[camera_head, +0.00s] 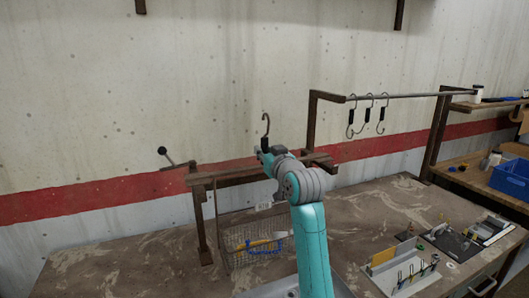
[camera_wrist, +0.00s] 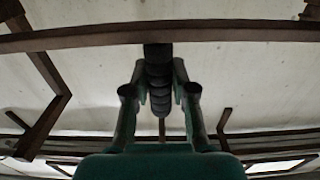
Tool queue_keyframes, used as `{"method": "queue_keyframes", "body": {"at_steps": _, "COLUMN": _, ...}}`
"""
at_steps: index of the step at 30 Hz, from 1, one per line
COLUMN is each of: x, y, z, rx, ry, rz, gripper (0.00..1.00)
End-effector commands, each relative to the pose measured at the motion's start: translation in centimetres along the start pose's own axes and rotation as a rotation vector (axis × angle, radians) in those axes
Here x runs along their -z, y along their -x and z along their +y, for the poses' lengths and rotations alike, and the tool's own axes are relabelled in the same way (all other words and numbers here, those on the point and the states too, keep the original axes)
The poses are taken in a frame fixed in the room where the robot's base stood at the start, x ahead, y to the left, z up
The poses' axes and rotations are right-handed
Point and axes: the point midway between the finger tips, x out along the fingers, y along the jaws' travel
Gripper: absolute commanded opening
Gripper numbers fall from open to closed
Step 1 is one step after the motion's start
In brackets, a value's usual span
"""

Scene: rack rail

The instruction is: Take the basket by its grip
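The basket (camera_head: 240,240) is a wire basket with a tall thin frame, low in front of the wooden rack on the workbench. In the head view a metal hook (camera_head: 265,120) with a black grip (camera_head: 265,144) rises above my gripper (camera_head: 266,153). My arm hides where the grip joins the basket. In the wrist view the ribbed black grip (camera_wrist: 158,85) is between the two fingertips of my gripper (camera_wrist: 159,68). The fingers are drawn inward and look to touch it on both sides. A blue item and an orange-handled item show in the basket.
A dark wooden rack (camera_head: 240,178) stands behind my gripper. Several hooks with black grips hang on a rail (camera_head: 410,95) at right. A white holder with small tools (camera_head: 400,275) and a blue bin (camera_head: 512,178) are farther right. The bench middle is clear.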

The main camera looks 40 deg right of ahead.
Motion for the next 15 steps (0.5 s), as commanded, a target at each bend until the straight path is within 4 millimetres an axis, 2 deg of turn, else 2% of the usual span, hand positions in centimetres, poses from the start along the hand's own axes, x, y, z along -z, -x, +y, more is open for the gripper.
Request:
{"method": "queue_keyframes", "body": {"at_steps": 1, "x": 0.00, "y": 0.01, "z": 0.00, "rx": 0.000, "ry": 0.000, "rz": 0.000, "gripper": 0.05}}
{"method": "queue_keyframes", "body": {"at_steps": 2, "x": 0.00, "y": 0.01, "z": 0.00, "rx": 0.000, "ry": 0.000, "rz": 0.000, "gripper": 0.00}}
{"method": "queue_keyframes", "body": {"at_steps": 15, "x": 0.19, "y": 0.05, "z": 0.00, "rx": 0.000, "ry": 0.000, "rz": 0.004, "gripper": 0.00}}
